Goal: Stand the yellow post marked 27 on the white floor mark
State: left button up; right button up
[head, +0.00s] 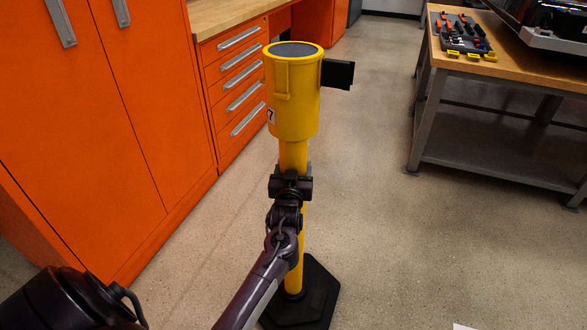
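The yellow post (293,95) stands in the middle of the head view. It has a wide yellow head with a grey top, a black piece on its right side, a thin pole and a black base (318,300). A white label with a 7 shows at the head's left edge; the rest of the label is turned out of sight. My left gripper (291,184) is closed around the pole just below the head. I cannot tell whether the base touches the floor. A white patch (465,327), perhaps the floor mark, barely shows at the bottom edge. My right gripper is out of view.
Orange cabinets (130,110) and a drawer unit (237,85) line the left. A workbench (515,60) with a tool tray (462,38) stands at the upper right. The speckled floor (420,240) right of the post is clear.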

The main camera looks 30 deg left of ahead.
aim_at(294, 156)
pick_arm(q)
grip_shut()
jog(key=shift+w+r+p, duration=0.1)
jog(key=shift+r+p, duration=1.8)
jog(key=shift+r, duration=0.1)
